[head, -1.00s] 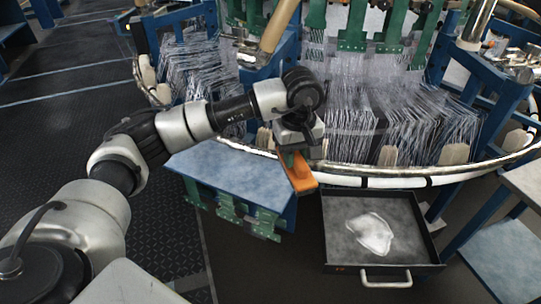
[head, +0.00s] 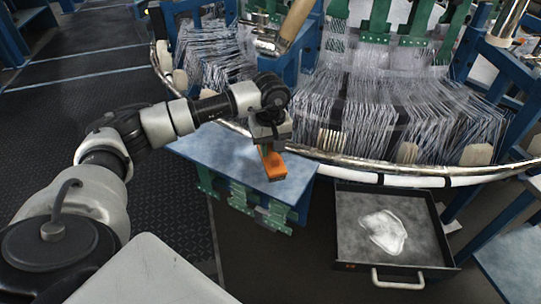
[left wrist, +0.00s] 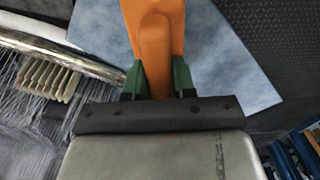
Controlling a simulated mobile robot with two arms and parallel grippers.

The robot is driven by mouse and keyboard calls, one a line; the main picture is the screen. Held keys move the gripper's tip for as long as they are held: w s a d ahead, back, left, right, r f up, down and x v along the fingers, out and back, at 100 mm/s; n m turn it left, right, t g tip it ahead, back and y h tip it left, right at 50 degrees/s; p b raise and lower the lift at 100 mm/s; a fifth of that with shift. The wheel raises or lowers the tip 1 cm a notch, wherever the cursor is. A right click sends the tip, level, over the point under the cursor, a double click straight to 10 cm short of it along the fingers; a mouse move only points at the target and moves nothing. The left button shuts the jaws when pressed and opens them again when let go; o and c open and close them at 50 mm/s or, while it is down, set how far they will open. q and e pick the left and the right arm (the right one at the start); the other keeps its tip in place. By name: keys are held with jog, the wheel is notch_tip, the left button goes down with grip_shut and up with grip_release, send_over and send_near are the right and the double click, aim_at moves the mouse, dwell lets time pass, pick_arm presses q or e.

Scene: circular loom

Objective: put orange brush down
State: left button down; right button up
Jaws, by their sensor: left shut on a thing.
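The orange brush (head: 273,166) hangs from my left gripper (head: 266,148) in the head view, over the blue-grey shelf (head: 215,153) in front of the loom. In the left wrist view the brush (left wrist: 155,40) runs away from between the green fingertips (left wrist: 157,80), which are shut on it. The shelf (left wrist: 225,60) shows behind it there. I cannot tell whether the brush touches the shelf. My right gripper is not in view.
The loom's curved metal rail (head: 345,163) runs just behind the shelf. Green brackets (head: 240,198) hang along its front edge. An open dark drawer (head: 345,215) with a white cloth (head: 383,232) stands to the right. Bare shelf shows left of the brush.

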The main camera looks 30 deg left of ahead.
pick_arm(q)
jog(key=shift+f, duration=1.5)
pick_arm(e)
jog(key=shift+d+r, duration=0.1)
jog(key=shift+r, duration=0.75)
pick_arm(q)
jog(key=shift+f, duration=0.1)
jog(key=c, duration=0.9)
grip_release()
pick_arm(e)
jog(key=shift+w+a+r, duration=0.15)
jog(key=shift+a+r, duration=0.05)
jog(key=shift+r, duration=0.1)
pick_arm(q)
notch_tip(320, 180, up, 12)
jog(key=shift+r+p, duration=0.1)
jog(key=shift+p, duration=0.5)
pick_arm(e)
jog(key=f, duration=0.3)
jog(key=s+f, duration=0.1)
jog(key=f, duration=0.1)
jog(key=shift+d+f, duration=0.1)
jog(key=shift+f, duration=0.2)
pick_arm(q)
jog(key=shift+d, duration=0.1)
